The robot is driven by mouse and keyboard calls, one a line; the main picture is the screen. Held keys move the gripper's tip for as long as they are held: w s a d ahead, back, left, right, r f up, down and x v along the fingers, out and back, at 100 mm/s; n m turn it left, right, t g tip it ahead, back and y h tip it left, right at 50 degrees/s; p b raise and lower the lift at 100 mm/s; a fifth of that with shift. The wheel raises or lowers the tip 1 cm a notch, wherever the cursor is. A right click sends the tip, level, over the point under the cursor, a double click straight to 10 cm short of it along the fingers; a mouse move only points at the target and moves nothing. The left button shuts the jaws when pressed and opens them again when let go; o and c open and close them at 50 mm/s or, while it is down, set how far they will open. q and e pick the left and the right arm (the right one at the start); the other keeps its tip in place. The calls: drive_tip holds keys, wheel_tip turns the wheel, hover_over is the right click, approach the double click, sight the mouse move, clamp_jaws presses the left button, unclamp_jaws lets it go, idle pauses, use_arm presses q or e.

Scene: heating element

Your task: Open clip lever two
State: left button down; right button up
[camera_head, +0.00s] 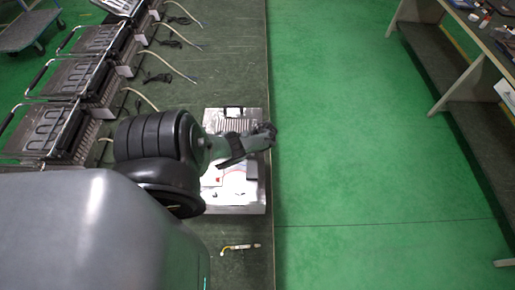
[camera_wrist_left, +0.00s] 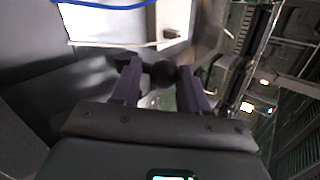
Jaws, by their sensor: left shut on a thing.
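The silver metal fixture (camera_head: 240,208) lies on the dark green bench, with white and red parts on it. My left arm reaches over it from the left and hides its middle. My left gripper (camera_head: 264,135) is at the fixture's right edge. In the left wrist view, the fingers (camera_wrist_left: 160,90) stand on both sides of a dark round knob (camera_wrist_left: 160,73), likely the end of a clip lever, and are shut on it. I cannot tell which numbered lever this is, or its angle. My right gripper is not in view.
Several grill-like heating units (camera_head: 75,75) with cables stand along the bench's left side. A small yellow-and-white cable piece (camera_head: 240,247) lies in front of the fixture. The bench's right edge is close to the gripper, with open green floor (camera_head: 380,150) beyond. Shelving stands at right.

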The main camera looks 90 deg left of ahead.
use_arm(q)
drive_tip(key=shift+s+f, duration=0.1)
drive_tip(key=shift+f, duration=0.1)
drive_tip(key=c, duration=0.6)
unclamp_jaws()
drive_tip(key=shift+s, duration=0.1)
drive_tip(key=shift+r, duration=0.1)
drive_tip(key=shift+r, duration=0.1)
drive_tip(key=p+v, duration=0.2)
drive_tip(key=v, duration=0.8)
drive_tip(key=shift+w, duration=0.45)
drive_tip(key=shift+r, duration=0.1)
